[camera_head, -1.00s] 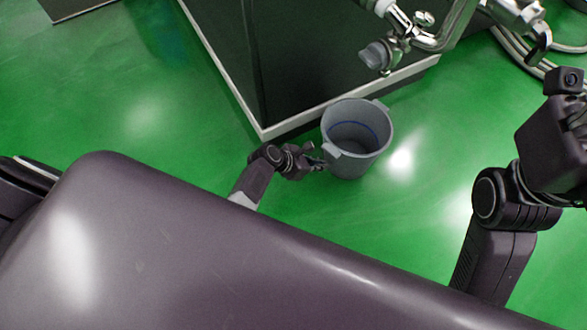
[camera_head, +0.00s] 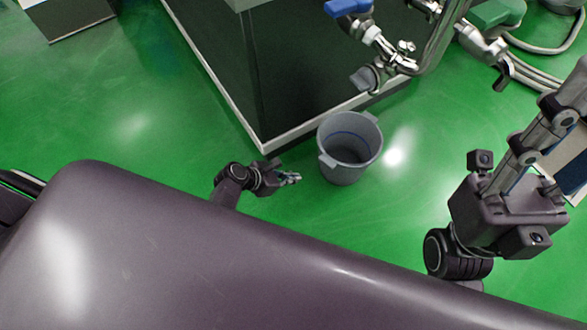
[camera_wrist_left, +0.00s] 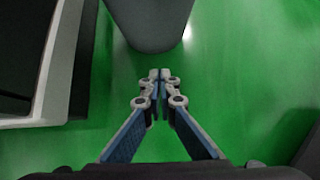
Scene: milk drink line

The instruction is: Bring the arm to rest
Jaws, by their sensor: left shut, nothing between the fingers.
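My left gripper (camera_head: 292,178) reaches out past my body's edge, low over the green floor, to the left of the grey bucket. Its fingertips are together with nothing between them; they also show in the left wrist view (camera_wrist_left: 158,75). The bucket (camera_head: 350,148) stands upright on the floor, apart from the fingers. It also shows in the left wrist view (camera_wrist_left: 150,25), beyond the fingertips. My right arm is at the right edge, with its gripper's linkages (camera_head: 540,140) running up out of frame. Its fingertips are not clearly visible.
A dark cabinet (camera_head: 300,70) with a pale base edge stands behind the bucket. Metal pipes with a blue-handled valve (camera_head: 348,8) and a green part (camera_head: 497,14) hang over it. Green floor (camera_head: 110,110) is open at the left.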

